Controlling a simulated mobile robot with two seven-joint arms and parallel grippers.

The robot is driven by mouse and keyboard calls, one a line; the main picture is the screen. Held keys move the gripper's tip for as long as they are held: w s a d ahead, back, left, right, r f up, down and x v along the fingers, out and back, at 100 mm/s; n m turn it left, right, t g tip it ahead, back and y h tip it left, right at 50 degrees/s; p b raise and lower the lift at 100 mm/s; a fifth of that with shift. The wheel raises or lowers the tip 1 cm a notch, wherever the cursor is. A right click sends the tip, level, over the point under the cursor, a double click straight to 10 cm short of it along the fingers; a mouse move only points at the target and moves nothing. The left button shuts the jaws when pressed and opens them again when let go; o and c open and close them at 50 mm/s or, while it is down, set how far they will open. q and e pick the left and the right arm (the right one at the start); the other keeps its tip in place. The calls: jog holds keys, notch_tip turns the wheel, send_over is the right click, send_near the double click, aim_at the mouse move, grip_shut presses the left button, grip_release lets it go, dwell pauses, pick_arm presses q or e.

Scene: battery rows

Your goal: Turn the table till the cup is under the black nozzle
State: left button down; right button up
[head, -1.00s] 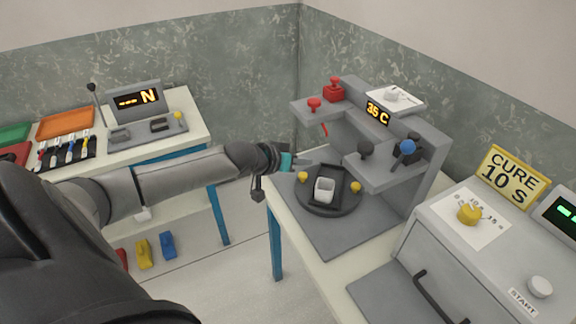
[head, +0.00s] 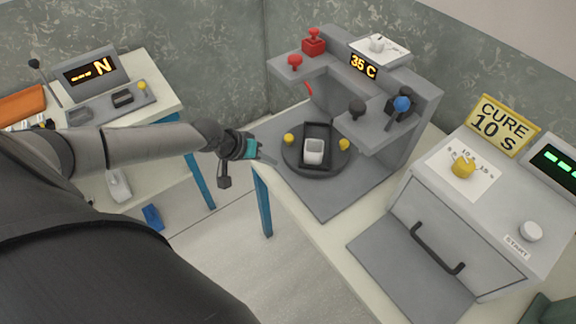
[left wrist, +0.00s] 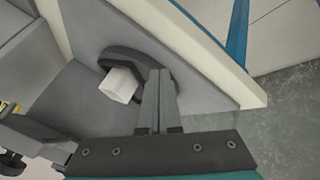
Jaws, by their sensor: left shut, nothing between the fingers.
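A round dark turntable (head: 290,163) sits on the grey base of the dispensing machine in the head view. A white cup (head: 314,152) stands upright in the dark holder on it, and yellow knobs (head: 289,138) (head: 344,144) stick up on either side. A black nozzle part (head: 357,108) is at the right-hand arm, and a red nozzle part (head: 295,62) is at the left-hand arm. The cup is under neither. My left gripper (head: 271,160) is shut and empty, just left of the turntable. In the left wrist view its fingers (left wrist: 158,130) overlap the turntable's edge beside the cup (left wrist: 120,85).
The machine's display (head: 363,66) reads 35 C. The curing box (head: 440,220) with a handle stands at the right. Another table with a display (head: 90,71) is at the left. Floor shows between the tables.

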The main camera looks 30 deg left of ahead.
aim_at(295, 167)
pick_arm(q)
jog(key=shift+x, duration=1.1)
jog(key=d, duration=0.1)
jog(key=w+d, duration=0.1)
jog(key=shift+w+d, duration=0.25)
jog(key=shift+d, duration=0.15)
jog(key=shift+w+d+p, duration=0.2)
jog(key=shift+d+p, duration=0.1)
jog(key=shift+d, duration=0.15)
pick_arm(e)
jog(key=shift+w+a, duration=0.15)
jog(key=shift+a, duration=0.6)
jog(key=shift+d, duration=0.15)
